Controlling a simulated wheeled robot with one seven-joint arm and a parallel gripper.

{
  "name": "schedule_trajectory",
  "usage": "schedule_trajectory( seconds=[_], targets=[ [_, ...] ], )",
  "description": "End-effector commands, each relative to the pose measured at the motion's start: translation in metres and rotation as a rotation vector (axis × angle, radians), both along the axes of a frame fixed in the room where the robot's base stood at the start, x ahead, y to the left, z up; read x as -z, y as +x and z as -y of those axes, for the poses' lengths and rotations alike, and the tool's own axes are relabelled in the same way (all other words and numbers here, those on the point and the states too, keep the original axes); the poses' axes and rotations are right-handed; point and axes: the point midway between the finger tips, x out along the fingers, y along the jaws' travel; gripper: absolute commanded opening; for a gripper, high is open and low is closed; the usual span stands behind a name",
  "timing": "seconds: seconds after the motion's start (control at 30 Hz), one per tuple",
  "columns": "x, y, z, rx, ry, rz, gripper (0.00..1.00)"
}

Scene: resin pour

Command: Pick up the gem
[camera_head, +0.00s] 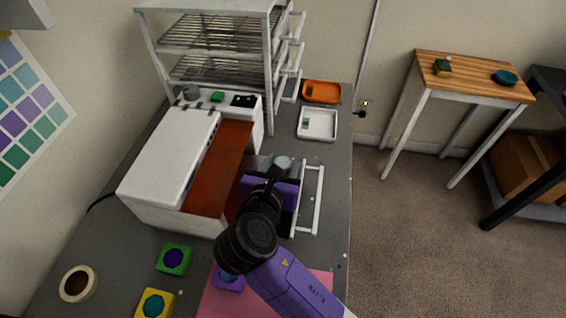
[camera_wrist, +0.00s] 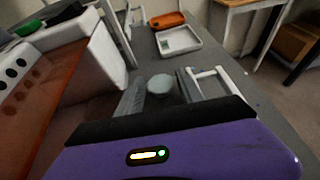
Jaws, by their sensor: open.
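My gripper (camera_head: 272,174) reaches down beside the white machine, over the grey worktop, with its jaws apart. In the wrist view its grey fingers (camera_wrist: 160,98) stand either side of a pale grey-blue round thing (camera_wrist: 160,83), which also shows at the gripper's end in the head view (camera_head: 283,162). I cannot tell whether this is the gem or whether the fingers touch it. Round coloured pieces lie in a green mold (camera_head: 163,265), a yellow mold (camera_head: 143,311) and a purple mold (camera_head: 229,288), the last partly hidden by my arm.
The white machine (camera_head: 165,150) has an orange-brown panel (camera_head: 222,165). A white handle frame (camera_head: 318,190) stands right of my gripper. A white tray (camera_head: 329,136) and orange tray (camera_head: 321,92) lie behind. A wire rack (camera_head: 210,70) stands at the back. A wooden table (camera_head: 470,72) is at right.

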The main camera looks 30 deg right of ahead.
Motion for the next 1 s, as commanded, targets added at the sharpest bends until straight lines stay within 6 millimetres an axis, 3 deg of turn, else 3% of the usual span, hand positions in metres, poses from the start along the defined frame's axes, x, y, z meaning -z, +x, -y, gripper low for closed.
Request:
schedule_trajectory(
  seconds=[0.27,0.5,0.83,1.0],
  targets=[
    [0.001,0.003,0.003,0.000,0.000,0.001,0.44],
    [0.001,0.003,0.003,0.000,0.000,0.000,0.00],
    [-0.001,0.003,0.002,0.000,0.000,0.001,0.00],
    [-0.015,0.003,0.002,0.001,0.001,0.003,0.00]
  ],
)
